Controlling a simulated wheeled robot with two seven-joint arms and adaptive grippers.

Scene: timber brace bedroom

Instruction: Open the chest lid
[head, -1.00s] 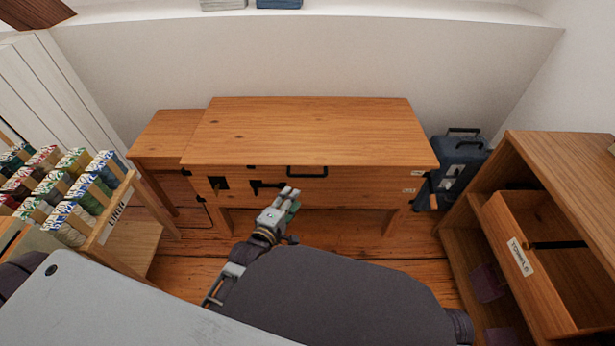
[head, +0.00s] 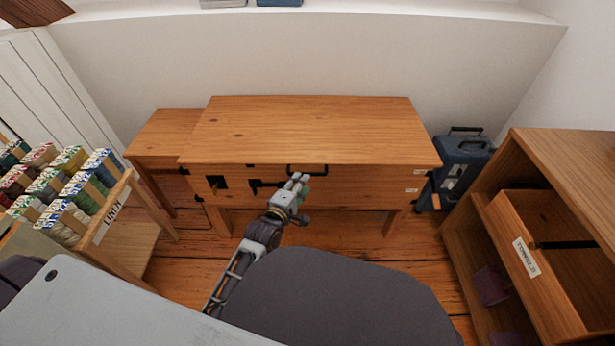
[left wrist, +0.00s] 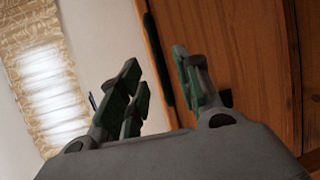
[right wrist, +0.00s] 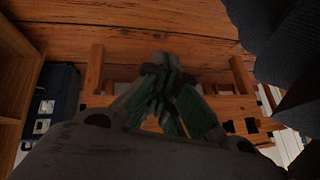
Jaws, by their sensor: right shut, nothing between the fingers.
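The wooden chest has its lid (head: 310,125) shut and flat in the head view. A black bar handle (head: 294,169) sits at the middle of the lid's front edge, partly behind my left gripper (head: 299,182). That gripper is just in front of and slightly below the handle; I cannot tell whether it touches. In the left wrist view its fingers (left wrist: 160,80) are spread and empty, close to the chest's wood (left wrist: 225,45). A black latch-like piece (head: 262,186) is on the chest front. My right gripper (right wrist: 160,75) shows only in its wrist view, fingertips together, above the floor.
A rack of thread spools (head: 70,190) stands at the left, and a side table (head: 160,140) adjoins the chest. A blue case (head: 460,160) is right of the chest. A shelf with a drawer (head: 525,255) pulled out stands at the right.

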